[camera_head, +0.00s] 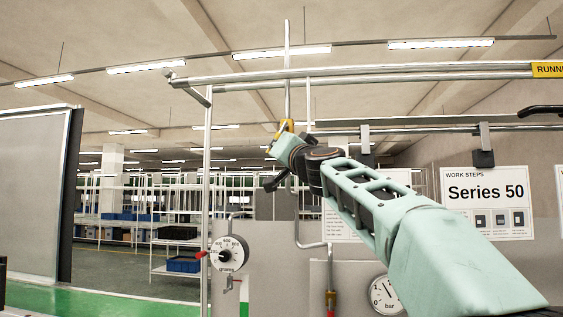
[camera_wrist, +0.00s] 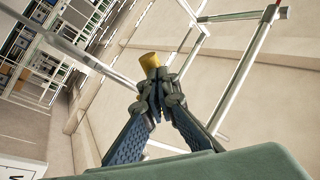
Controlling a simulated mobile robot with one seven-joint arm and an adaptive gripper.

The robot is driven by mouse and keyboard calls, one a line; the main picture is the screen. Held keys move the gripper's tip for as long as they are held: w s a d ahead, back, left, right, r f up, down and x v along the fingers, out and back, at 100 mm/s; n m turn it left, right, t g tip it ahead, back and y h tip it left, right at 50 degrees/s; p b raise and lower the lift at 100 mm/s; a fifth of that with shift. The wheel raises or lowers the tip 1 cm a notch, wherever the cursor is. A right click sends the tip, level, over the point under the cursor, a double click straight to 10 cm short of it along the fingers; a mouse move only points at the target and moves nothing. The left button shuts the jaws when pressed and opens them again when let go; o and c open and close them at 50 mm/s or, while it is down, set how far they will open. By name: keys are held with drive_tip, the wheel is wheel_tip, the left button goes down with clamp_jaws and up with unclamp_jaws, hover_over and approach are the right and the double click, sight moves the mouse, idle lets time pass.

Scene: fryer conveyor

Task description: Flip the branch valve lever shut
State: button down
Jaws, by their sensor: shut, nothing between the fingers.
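A yellow piece (camera_head: 286,126), which looks like the end of the valve lever, shows at the upright pipe above the end of my arm in the head view. In the wrist view a yellow cylindrical end (camera_wrist: 150,60) stands just beyond my fingertips. My gripper (camera_wrist: 160,84) is shut with its fingers together and nothing between them. The yellow end overlaps the tips in the picture; I cannot tell whether they touch. In the head view my wrist hides the fingers and most of the valve, so the lever's angle is unclear.
Horizontal rails (camera_head: 400,72) run above my arm. A round dial with a red pointer (camera_head: 228,252) and a pressure gauge (camera_head: 384,296) are lower down. A "Series 50" board (camera_head: 487,203) hangs at the right. A grey panel (camera_head: 38,190) stands at the left.

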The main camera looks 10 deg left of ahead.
drive_tip(key=a+r+m+t+h, duration=0.1)
drive_tip(key=m+h, duration=0.1)
drive_tip(key=m, duration=0.2)
drive_tip(key=a+r+m+t+h, duration=0.1)
drive_tip(key=m+t+h, duration=0.1)
drive_tip(key=m, duration=0.3)
drive_tip(key=a+r+m+t+h, duration=0.1)
drive_tip(key=a+m+t+h, duration=0.1)
drive_tip(key=m+h, duration=0.2)
drive_tip(key=shift+w+r+m, duration=0.1)
drive_tip(key=shift+m, duration=0.5)
